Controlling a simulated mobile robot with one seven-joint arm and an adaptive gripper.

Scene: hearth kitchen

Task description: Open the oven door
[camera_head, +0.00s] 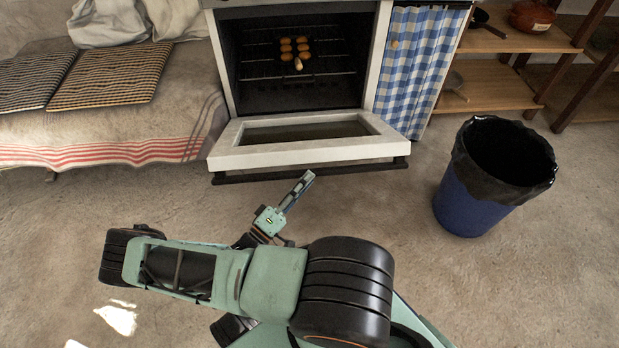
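The oven (228,62) is white-framed with a dark interior and stands at the back centre. Its door (235,158) is folded down and lies about level, with a glass pane in the middle and a dark handle bar (330,170) along its front edge. My gripper (307,178) is just in front of the door, near the handle bar in the picture. Whether it touches the bar cannot be told. The fingers appear close together, but I cannot tell whether they are open or shut. Nothing is seen held in them.
Inside the oven, several small brown items (286,48) sit on a rack. A blue bin (468,208) with a black liner stands at the right. A bench (190,110) is at the left, and a checked curtain (408,65) and wooden shelves (490,85) are at the right.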

